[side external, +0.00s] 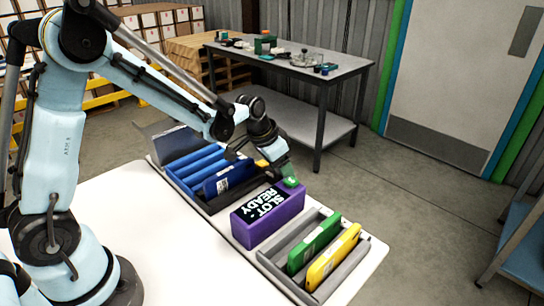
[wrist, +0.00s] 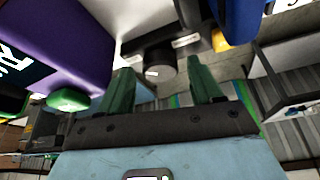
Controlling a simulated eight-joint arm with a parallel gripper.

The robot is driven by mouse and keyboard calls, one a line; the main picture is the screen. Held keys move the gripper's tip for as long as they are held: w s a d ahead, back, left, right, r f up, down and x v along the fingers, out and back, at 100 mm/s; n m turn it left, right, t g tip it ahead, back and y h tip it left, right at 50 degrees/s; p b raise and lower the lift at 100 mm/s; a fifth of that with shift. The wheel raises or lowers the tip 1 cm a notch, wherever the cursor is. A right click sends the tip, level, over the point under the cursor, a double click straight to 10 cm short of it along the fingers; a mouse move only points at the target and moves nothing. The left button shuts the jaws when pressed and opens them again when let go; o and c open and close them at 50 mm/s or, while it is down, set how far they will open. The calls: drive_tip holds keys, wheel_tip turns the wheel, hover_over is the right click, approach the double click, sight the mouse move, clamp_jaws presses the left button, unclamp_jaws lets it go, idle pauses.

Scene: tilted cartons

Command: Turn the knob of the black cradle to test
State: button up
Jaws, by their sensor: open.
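In the wrist view, the round black knob (wrist: 161,68) sticks out from the end of the black cradle (wrist: 148,46) and shows between my two green fingertips. A small white mark is on its face, and pale labels, too small to read, sit beside it. My gripper (wrist: 159,74) is open and empty, with one finger on each side of the knob; I cannot tell whether either touches it. In the side view, my gripper (side external: 280,164) is at the far end of the black cradle (side external: 214,206), which holds a blue carton (side external: 231,177). The knob is hidden there.
A purple block (side external: 268,217) reading "SLOT READY" with a green button (side external: 291,182) stands close beside my gripper. A blue cradle (side external: 178,181) lies beyond the black one. A grey cradle (side external: 268,259) holds green (side external: 313,243) and yellow (side external: 334,258) cartons.

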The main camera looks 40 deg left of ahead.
drive_tip(key=m+h, duration=0.1)
drive_tip(key=m, duration=0.2)
drive_tip(key=m+g+h, duration=0.1)
drive_tip(key=m, duration=0.2)
drive_tip(key=shift+w+a, duration=0.1)
drive_tip(key=shift+a, duration=0.1)
drive_tip(key=v, duration=1.2)
drive_tip(key=shift+s+d+n+t+y, duration=1.8)
drive_tip(key=shift+s+n, duration=2.6)
drive_tip(key=shift+s, duration=2.8)
drive_tip(key=w+a+r+g, duration=0.6)
drive_tip(key=w+r+g, duration=0.1)
drive_tip(key=r, duration=0.2)
drive_tip(key=shift+a, duration=0.3)
